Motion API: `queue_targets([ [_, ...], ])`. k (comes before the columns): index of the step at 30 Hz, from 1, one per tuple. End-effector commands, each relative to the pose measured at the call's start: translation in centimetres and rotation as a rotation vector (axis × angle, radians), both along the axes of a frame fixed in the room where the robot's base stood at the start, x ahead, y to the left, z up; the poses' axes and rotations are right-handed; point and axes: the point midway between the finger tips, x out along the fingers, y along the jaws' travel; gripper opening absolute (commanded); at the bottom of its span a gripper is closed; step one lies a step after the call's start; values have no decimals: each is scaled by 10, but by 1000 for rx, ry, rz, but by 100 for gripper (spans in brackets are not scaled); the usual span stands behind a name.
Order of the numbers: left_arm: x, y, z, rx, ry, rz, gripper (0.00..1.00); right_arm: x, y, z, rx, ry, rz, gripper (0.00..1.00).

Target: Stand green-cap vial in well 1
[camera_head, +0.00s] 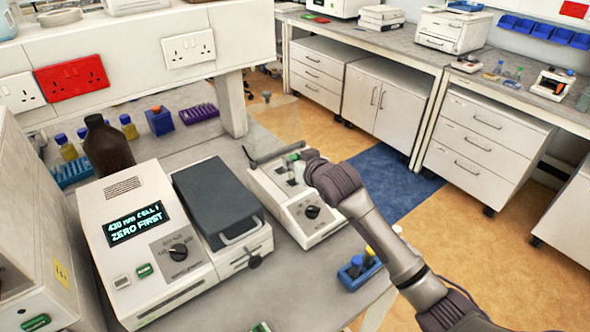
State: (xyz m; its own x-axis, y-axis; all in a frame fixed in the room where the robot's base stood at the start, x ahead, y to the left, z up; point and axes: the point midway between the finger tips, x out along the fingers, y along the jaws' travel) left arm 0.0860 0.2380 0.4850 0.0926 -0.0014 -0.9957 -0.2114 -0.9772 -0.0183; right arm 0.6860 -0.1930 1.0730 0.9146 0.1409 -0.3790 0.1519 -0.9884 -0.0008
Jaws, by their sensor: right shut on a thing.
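A green-cap vial (293,158) is at the tip of my right gripper (302,162), which is shut on it. Only the green cap and a pale bit of the vial show; the gripper hides the rest. The vial is over the back part of a small white instrument (318,231) with a dark knob. I cannot tell whether the vial's base is in a well or above it. The wells are small and partly hidden, and I cannot read their numbers. My left gripper is not in view.
A larger instrument (131,184) with a lit display reading "ZERO FIRST" and a dark lid (217,195) stands to the left. A blue rack (358,273) with dark vials is at the bench's front right. A brown bottle (107,150) and purple rack (198,113) stand behind.

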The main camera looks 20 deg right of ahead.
Motion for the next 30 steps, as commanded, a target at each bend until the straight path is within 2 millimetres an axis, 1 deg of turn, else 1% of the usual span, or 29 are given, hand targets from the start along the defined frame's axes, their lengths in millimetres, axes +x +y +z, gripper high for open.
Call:
queue_targets([
  [3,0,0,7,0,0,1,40,-2,0,-19,0,8,1,0],
  [7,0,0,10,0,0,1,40,-1,1,-34,0,4,2,0],
  [19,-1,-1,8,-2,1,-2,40,-1,0,-40,0,3,2,0],
  [20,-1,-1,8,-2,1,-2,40,-1,0,-40,0,3,2,27],
  [21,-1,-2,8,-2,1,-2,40,-1,0,-40,0,3,1,34],
  [24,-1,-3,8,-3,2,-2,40,-1,0,-40,0,3,1,49],
  [30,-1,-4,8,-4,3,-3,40,-1,0,-39,0,3,1,49],
])
